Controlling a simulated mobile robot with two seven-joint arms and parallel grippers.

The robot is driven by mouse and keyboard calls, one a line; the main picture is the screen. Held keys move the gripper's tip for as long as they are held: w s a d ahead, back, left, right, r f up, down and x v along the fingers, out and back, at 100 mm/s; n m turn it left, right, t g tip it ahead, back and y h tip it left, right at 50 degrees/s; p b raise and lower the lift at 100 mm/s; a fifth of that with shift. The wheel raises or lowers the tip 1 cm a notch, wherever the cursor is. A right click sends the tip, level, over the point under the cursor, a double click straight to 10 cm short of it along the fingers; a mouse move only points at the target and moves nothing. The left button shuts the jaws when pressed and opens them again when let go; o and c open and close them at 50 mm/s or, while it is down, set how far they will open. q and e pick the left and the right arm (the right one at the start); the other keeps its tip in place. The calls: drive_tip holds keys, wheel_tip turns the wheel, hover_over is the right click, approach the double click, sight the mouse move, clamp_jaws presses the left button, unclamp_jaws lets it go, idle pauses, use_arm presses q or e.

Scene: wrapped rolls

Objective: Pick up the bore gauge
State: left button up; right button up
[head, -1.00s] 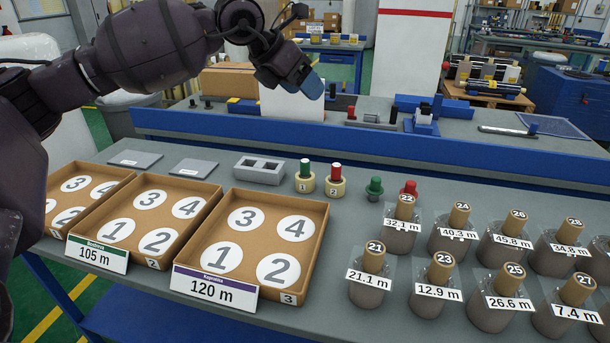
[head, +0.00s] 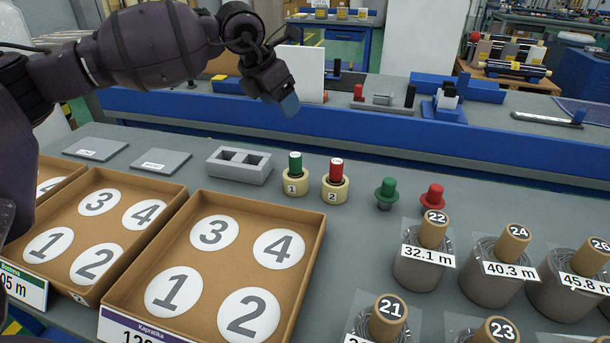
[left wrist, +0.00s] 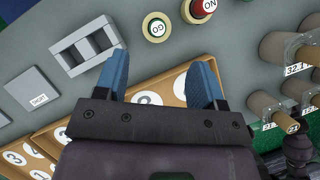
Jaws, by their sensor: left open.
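No label reads "bore gauge". A green-handled plug (head: 295,162) stands upright in a cream ring marked 1 (head: 296,187); its top reads GO in the left wrist view (left wrist: 157,27). A red-handled plug (head: 336,169) stands upright in a cream ring marked 2 (head: 335,193). It also shows in the left wrist view (left wrist: 205,8), cut by the top edge. A green knobbed piece (head: 387,188) and a red one (head: 433,194) stand to their right. My left gripper (head: 288,104) is open and empty above the bench, apart from the plugs.
Cardboard trays (head: 314,262) with numbered circles fill the front left. A grey two-hole block (head: 240,165) and flat grey plates (head: 161,162) lie behind them. Several wrapped rolls (head: 423,268) stand at right. A blue rail (head: 380,142) runs along the back.

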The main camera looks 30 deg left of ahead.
use_arm(q)
drive_tip(key=b, duration=0.1)
approach(295, 155)
drive_tip(key=w, duration=0.2)
drive_tip(key=shift+g, duration=0.5)
drive_tip(key=x, duration=0.2)
drive_tip(key=b+x, duration=0.1)
drive_tip(key=x, duration=0.1)
drive_tip(key=b+x, duration=0.1)
drive_tip(key=x, duration=0.1)
drive_tip(key=shift+s+f, duration=0.25)
drive_tip(key=shift+f, duration=0.1)
drive_tip(key=shift+w+f, duration=0.1)
drive_tip(key=shift+f, duration=0.55)
drive_tip(key=b+x, duration=0.1)
drive_tip(key=x, duration=0.2)
drive_tip(key=shift+d+f+b, duration=0.15)
drive_tip(key=shift+f+b, duration=0.2)
drive_tip(key=shift+f, duration=0.05)
drive_tip(key=shift+w+f, duration=0.2)
drive_tip(key=shift+r, duration=0.2)
drive_tip(key=c, duration=1.1)
use_arm(e)
drive_tip(key=shift+w+a+f+n, duration=0.15)
drive_tip(key=shift+a+f+n, duration=0.15)
drive_tip(key=shift+f, duration=0.35)
drive_tip(key=shift+w+a+f+n, duration=0.2)
drive_tip(key=shift+f+n, duration=0.1)
drive_tip(key=shift+f, duration=0.3)
